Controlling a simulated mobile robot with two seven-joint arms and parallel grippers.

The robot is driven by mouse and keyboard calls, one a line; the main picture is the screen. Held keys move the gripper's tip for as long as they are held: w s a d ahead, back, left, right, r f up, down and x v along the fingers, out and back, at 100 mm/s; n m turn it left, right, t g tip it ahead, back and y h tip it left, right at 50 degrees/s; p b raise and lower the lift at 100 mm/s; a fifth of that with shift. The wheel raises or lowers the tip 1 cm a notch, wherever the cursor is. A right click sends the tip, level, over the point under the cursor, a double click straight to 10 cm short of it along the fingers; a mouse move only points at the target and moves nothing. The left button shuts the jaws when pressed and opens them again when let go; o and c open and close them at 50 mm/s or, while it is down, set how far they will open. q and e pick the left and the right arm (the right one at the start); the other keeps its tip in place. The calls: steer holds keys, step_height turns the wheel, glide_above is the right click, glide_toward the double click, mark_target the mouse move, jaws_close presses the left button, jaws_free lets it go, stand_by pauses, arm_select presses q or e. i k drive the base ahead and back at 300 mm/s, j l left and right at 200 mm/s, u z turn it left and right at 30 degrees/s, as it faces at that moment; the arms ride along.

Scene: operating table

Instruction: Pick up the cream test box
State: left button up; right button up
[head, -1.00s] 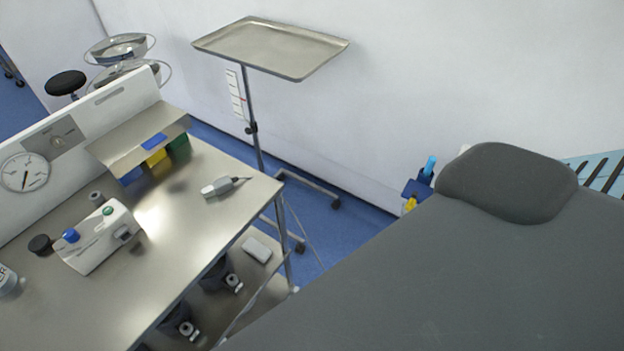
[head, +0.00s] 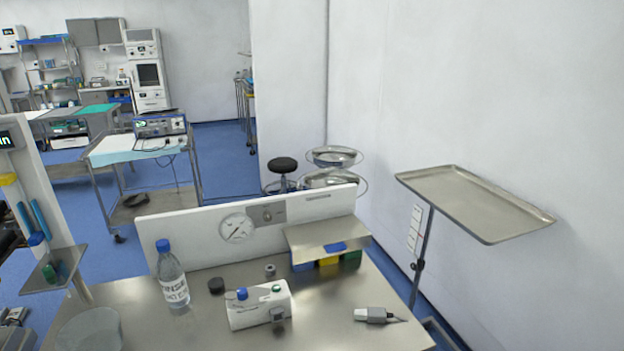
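The cream test box (head: 252,312) is an off-white box that sits on the steel table (head: 330,325) in the lower middle of the head view. It has a blue knob and a green button on top and a dark grey part on its front right. It stands upright with nothing on it. Neither of my grippers shows in the head view.
A water bottle (head: 172,277) and a black cap (head: 216,286) stand left of the box. A grey handheld device (head: 375,315) lies to its right. A raised shelf (head: 327,237) and gauge panel (head: 205,241) stand behind. A tray stand (head: 475,203) is at right.

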mark_target(263, 306)
steer(key=k+j+z, duration=0.25)
steer(key=z, duration=0.25)
steer(key=k+j+z, duration=0.2)
steer(key=k+z, duration=0.25)
steer(key=i, duration=0.1)
